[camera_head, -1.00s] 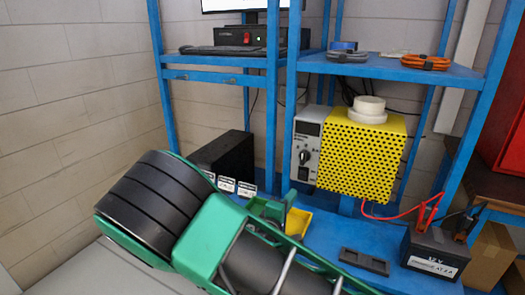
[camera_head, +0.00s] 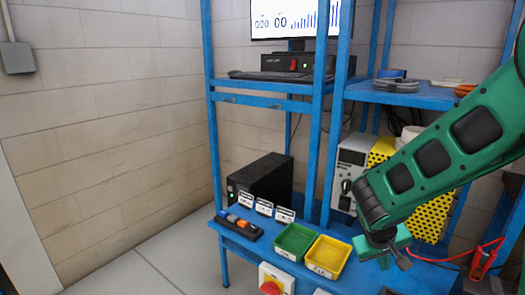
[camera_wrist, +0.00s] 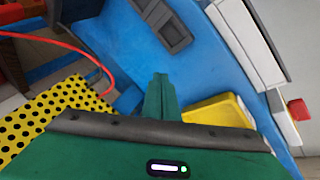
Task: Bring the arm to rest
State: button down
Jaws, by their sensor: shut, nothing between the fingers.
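My green arm comes in from the right edge of the head view and slopes down to the left, in front of the yellow perforated box (camera_head: 432,212). My gripper (camera_head: 398,262) hangs at its end, above the blue bench (camera_head: 305,212), right of the yellow bin (camera_head: 327,257). In the wrist view my gripper's green fingers (camera_wrist: 160,92) are together, with nothing between them. The yellow bin (camera_wrist: 222,112) also shows there, to the right of the fingers. The arm hides part of the perforated box and bench.
A green bin (camera_head: 295,241) stands left of the yellow bin. A black case (camera_head: 262,180) stands behind. A red button box (camera_head: 272,281) is at the bench front. A red cable (camera_head: 485,258) is at right. The floor at left is clear.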

jog(key=s+a+r+t+y, duration=0.1)
jog(key=s+a+r+y, duration=0.3)
jog(key=s+r, duration=0.55)
jog(key=s+d+m+g, duration=0.4)
jog(key=s+d+m, duration=0.3)
jog(key=s+d, duration=0.5)
jog(key=s, duration=0.3)
jog(key=shift+s+y, duration=0.25)
jog(key=shift+y, duration=0.15)
